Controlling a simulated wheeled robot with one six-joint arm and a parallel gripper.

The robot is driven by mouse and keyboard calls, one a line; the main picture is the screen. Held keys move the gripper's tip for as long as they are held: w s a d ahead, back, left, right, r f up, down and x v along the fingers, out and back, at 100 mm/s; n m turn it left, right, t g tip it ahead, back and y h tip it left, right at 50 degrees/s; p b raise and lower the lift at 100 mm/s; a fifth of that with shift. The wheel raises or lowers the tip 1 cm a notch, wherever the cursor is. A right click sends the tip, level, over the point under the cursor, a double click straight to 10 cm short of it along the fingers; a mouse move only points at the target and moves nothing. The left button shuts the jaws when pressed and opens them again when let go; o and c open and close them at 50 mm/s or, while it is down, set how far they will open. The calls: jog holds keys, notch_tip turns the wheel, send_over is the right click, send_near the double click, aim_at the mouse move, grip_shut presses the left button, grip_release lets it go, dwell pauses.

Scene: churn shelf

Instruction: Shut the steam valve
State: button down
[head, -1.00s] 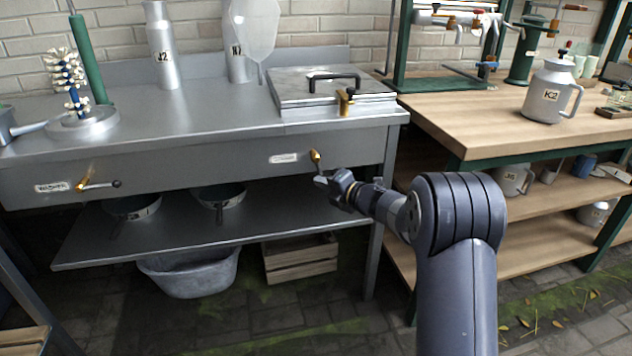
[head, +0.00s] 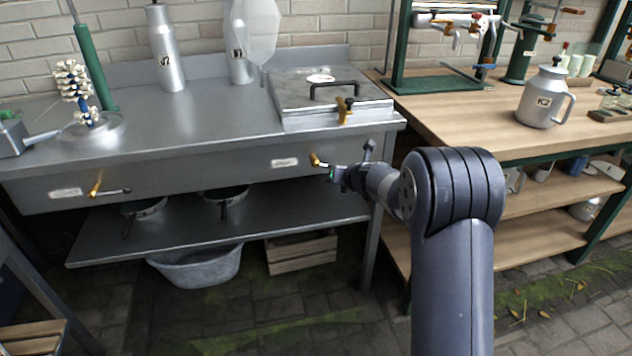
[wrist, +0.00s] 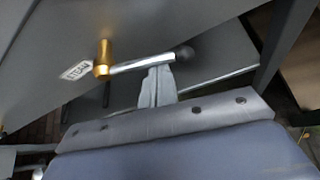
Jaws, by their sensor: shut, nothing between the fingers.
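The steam valve (head: 317,160) is a brass fitting on the front panel of the steel bench, right of a small label. In the wrist view the brass body (wrist: 103,57) stands beside the STEAM label (wrist: 76,70). In the head view my gripper (head: 335,173) is just right of the valve, partly hiding the lever.
A second brass valve (head: 95,188) with a lever is at the panel's left. A lidded steel box (head: 330,103) stands on the bench above the steam valve. A lower shelf (head: 270,220) runs beneath the panel. A wooden table (head: 470,115) stands to the right.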

jog(key=shift+d+r+n+h+p, duration=0.2)
jog(key=shift+r+n+h+p, duration=0.4)
jog(key=shift+r+p, duration=0.25)
jog(key=shift+r, duration=0.1)
